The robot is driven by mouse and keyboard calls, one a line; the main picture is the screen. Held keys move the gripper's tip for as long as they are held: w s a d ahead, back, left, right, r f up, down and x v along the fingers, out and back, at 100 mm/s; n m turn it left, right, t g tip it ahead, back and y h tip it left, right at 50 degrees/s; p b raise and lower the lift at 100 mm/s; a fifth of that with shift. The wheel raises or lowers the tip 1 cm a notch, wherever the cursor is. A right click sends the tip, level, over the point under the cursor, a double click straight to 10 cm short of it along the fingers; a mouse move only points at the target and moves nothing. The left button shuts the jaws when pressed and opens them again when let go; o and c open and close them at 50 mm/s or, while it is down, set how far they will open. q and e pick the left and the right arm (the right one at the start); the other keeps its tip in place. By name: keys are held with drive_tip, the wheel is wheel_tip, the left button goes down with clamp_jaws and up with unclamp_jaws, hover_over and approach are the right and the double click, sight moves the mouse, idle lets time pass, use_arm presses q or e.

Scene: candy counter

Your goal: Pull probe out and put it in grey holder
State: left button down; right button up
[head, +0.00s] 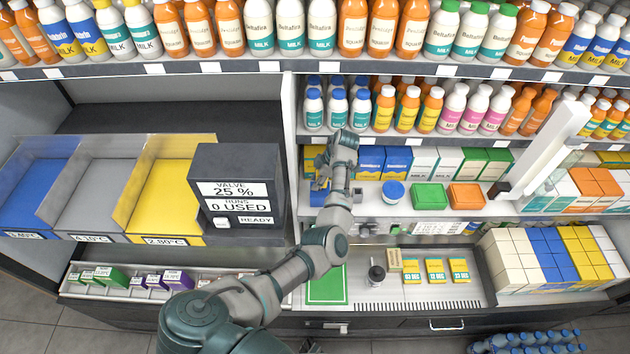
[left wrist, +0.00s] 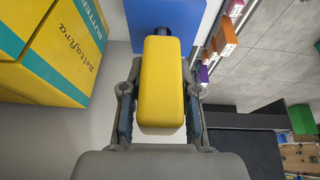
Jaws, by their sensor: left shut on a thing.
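My left gripper (head: 322,172) is at the middle shelf, beside the butter boxes, just right of the upright divider. In the left wrist view, the fingers of my left gripper (left wrist: 160,95) are shut on the sides of a yellow block-shaped handle, which I take for the probe (left wrist: 161,75). A dark part shows at its far end; the rest of the probe is hidden. In the head view the arm hides most of it. A grey open bin (head: 97,190) stands between the blue and yellow bins; I cannot tell whether it is the grey holder. My right gripper is not in view.
The dark display box (head: 235,180) stands left of my arm. Yellow butter boxes (left wrist: 62,45) are close on the gripper's left in the wrist view. Blue, green and orange tubs (head: 465,196) sit to the right.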

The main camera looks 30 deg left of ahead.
use_arm(q)
drive_tip(key=shift+p+v, duration=0.95)
drive_tip(key=shift+v, duration=0.55)
drive_tip(key=shift+s+d+r+p, duration=0.1)
drive_tip(key=shift+r+p, duration=0.6)
drive_tip(key=shift+r, duration=0.15)
drive_tip(key=shift+a+f, duration=0.15)
drive_tip(key=shift+a, duration=0.35)
drive_tip(key=shift+d, duration=0.35)
drive_tip(key=shift+a, duration=0.3)
